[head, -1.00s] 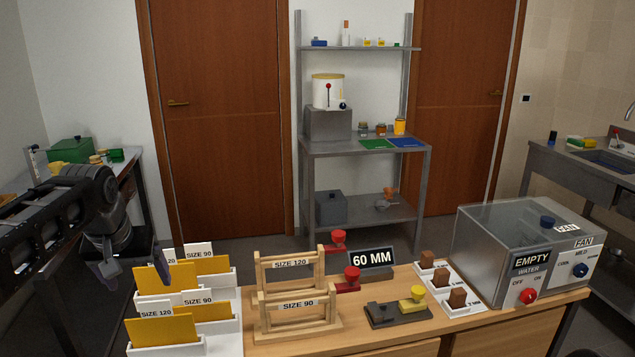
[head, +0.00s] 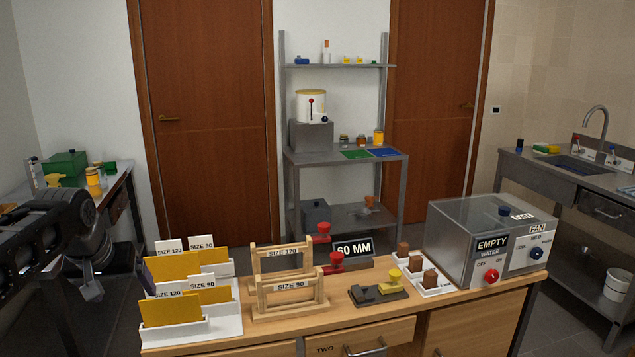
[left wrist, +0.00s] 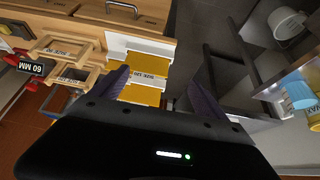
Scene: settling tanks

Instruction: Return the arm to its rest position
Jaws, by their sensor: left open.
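My left arm comes in from the left edge of the head view. Its gripper (head: 120,286) hangs at the left end of the wooden bench, beside the white card holders (head: 222,320) with yellow sheets. The fingers are apart with nothing visible between them. In the left wrist view the two purple fingers (left wrist: 160,88) are spread, and the holders with yellow sheets (left wrist: 142,92) show between and beyond them. I cannot tell the exact gap between finger and holder. My right gripper is in neither view.
The bench (head: 330,325) carries wooden frames (head: 288,290), a 60 MM sign (head: 353,249) and a clear-lidded box (head: 470,235). A side table with a green box (head: 65,165) stands at the left. A metal shelf (head: 345,160) stands behind. Dark floor lies left of the bench.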

